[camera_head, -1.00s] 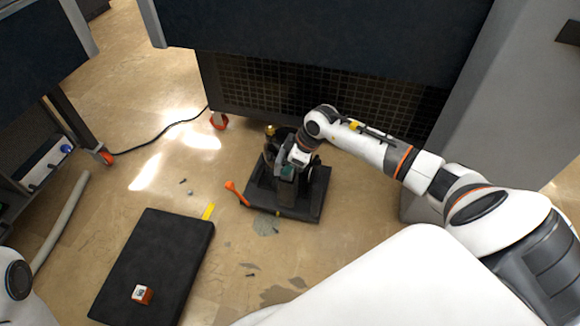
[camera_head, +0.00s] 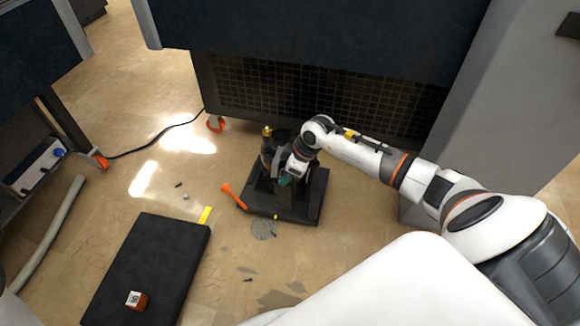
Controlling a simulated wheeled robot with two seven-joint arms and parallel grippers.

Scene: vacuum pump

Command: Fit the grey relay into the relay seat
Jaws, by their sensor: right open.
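The vacuum pump is a dark unit on a black base (camera_head: 312,205) on the floor, with a brass-coloured part (camera_head: 267,131) at its upper left. My right gripper (camera_head: 288,182) is over the front of the pump, open, with its fingers small and dark against it. A small teal piece (camera_head: 286,181) shows right at the gripper; I cannot tell what it belongs to. I cannot make out the grey relay or the relay seat; the gripper and wrist hide part of the pump. My left gripper is out of view.
A black mat (camera_head: 150,262) lies at lower left with an orange-and-white box (camera_head: 136,300) on it. An orange tool (camera_head: 233,196) leans by the base. A cabinet stands behind the pump.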

